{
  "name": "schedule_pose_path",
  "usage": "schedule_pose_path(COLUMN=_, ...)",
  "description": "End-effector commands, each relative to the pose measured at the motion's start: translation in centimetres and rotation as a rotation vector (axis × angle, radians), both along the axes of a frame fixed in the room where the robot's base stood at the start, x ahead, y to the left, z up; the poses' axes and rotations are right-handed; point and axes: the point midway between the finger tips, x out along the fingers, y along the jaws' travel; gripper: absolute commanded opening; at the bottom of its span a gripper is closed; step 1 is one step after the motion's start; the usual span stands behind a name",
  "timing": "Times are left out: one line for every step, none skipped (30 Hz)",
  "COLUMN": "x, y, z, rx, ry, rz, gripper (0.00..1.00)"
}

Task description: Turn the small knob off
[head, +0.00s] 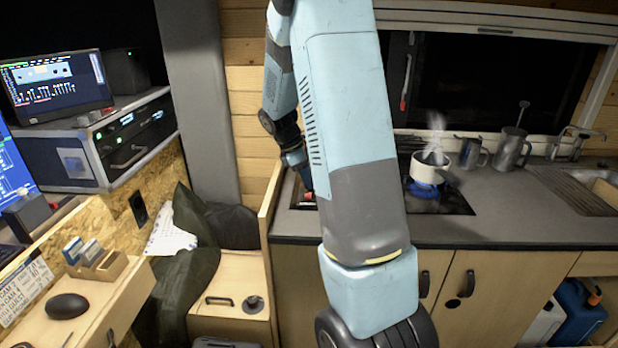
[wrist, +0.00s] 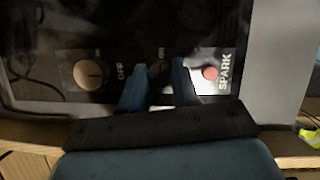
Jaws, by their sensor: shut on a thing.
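In the wrist view, my gripper (wrist: 158,82) reaches over the hob's control panel with its two blue fingers pointing at it. The fingers are shut on the small knob, which is in shadow and mostly hidden between them, so its angle cannot be told. A larger round knob (wrist: 88,73) sits apart to the left, with "OFF" lettering beside it. A red button (wrist: 210,73) marked "SPARK" is just right of the fingers. In the head view, my gripper (head: 301,172) is at the left end of the hob (head: 452,203), partly behind my arm.
A steaming white pot (head: 430,168) stands on the hob over a blue flame (head: 424,190). Metal jugs (head: 511,149) stand behind it to the right, near a sink (head: 585,190). The counter front right of the hob is clear. A wooden panel (head: 268,205) borders the counter's left side.

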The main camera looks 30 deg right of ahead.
Motion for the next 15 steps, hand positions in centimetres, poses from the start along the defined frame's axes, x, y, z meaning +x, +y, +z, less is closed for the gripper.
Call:
schedule_pose_path(x=-0.08, y=0.06, z=-0.10, rx=0.001, ry=0.005, rz=-0.023, gripper=0.00)
schedule_pose_path(x=-0.07, y=0.06, z=-0.10, rx=0.001, ry=0.005, rz=-0.039, gripper=0.00)
schedule_pose_path(x=-0.03, y=0.06, z=-0.11, rx=0.001, ry=0.004, rz=-0.062, gripper=0.00)
schedule_pose_path(x=0.00, y=0.07, z=-0.13, rx=0.001, ry=0.004, rz=-0.083, gripper=0.00)
schedule_pose_path(x=0.00, y=0.08, z=-0.12, rx=0.001, ry=0.005, rz=-0.105, gripper=0.00)
schedule_pose_path(x=0.01, y=0.07, z=-0.12, rx=0.001, ry=0.005, rz=-0.136, gripper=0.00)
schedule_pose_path(x=0.03, y=0.06, z=-0.12, rx=0.001, ry=0.005, rz=-0.161, gripper=0.00)
schedule_pose_path(x=0.03, y=0.07, z=-0.12, rx=0.002, ry=0.005, rz=-0.187, gripper=0.00)
schedule_pose_path(x=0.07, y=0.08, z=-0.11, rx=0.002, ry=0.005, rz=-0.224, gripper=0.00)
schedule_pose_path(x=0.10, y=0.06, z=-0.11, rx=0.001, ry=0.004, rz=-0.251, gripper=0.00)
schedule_pose_path(x=0.11, y=0.06, z=-0.13, rx=0.001, ry=0.005, rz=-0.280, gripper=0.00)
schedule_pose_path(x=0.11, y=0.06, z=-0.15, rx=0.002, ry=0.006, rz=-0.319, gripper=0.00)
schedule_pose_path(x=0.13, y=0.05, z=-0.16, rx=0.002, ry=0.006, rz=-0.346, gripper=0.00)
schedule_pose_path(x=0.14, y=0.05, z=-0.15, rx=0.002, ry=0.005, rz=-0.376, gripper=0.00)
schedule_pose_path(x=0.17, y=0.03, z=-0.13, rx=0.002, ry=0.006, rz=-0.414, gripper=0.00)
